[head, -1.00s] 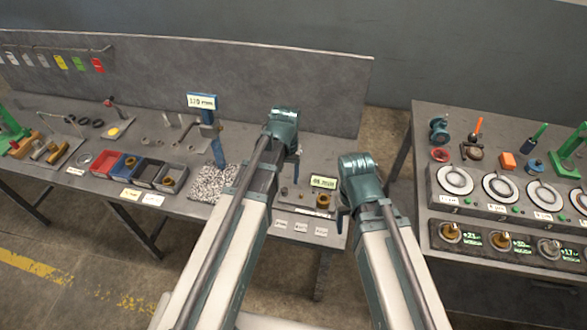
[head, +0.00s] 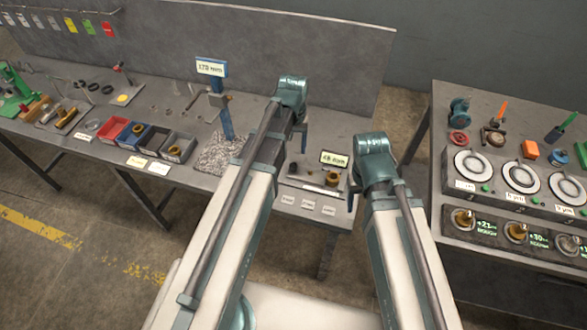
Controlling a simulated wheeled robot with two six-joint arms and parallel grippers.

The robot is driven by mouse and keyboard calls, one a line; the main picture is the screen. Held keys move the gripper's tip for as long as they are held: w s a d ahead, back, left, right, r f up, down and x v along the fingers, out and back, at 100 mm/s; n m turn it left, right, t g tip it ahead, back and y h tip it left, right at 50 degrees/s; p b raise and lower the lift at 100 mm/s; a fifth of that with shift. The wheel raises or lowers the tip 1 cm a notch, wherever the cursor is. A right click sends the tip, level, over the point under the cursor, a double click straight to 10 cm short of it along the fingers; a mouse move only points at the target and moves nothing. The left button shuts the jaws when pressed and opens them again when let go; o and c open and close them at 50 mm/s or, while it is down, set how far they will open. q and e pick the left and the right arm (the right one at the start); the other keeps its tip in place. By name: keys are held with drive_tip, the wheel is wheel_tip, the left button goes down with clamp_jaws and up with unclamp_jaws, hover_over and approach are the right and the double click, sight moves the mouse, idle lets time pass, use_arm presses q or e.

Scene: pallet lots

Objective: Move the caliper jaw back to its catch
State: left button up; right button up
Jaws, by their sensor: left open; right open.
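A blue upright gauge (head: 226,118) with a number display (head: 211,68) stands left of my arms, a grey sliding piece at its side. A low measuring fixture (head: 313,187) with its own display (head: 334,159) and a brass ring (head: 332,178) lies between my grippers. I cannot tell for sure which part is the caliper jaw, and no catch can be made out. My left gripper (head: 304,138) is open above the bench behind the fixture. My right gripper (head: 351,196) is open at the fixture's right side. Both sets of fingers are small and partly hidden by the wrists.
Red, blue and grey bins (head: 147,138) stand at left, with a tray of metal chips (head: 218,156) beside the gauge. A second bench (head: 457,92) with round dials stands at right, across a floor gap. A grey back panel (head: 240,62) closes off the bench behind.

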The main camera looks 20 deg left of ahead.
sight(293, 165)
use_arm(q)
wheel_tip(293, 165, down, 9)
drive_tip(key=b, duration=0.8)
drive_tip(key=shift+f, duration=0.1)
use_arm(e)
wheel_tip(293, 165, down, 9)
drive_tip(key=shift+f, duration=0.1)
use_arm(q)
drive_tip(key=shift+c, duration=0.2)
clamp_jaws()
drive_tip(key=shift+a, duration=0.1)
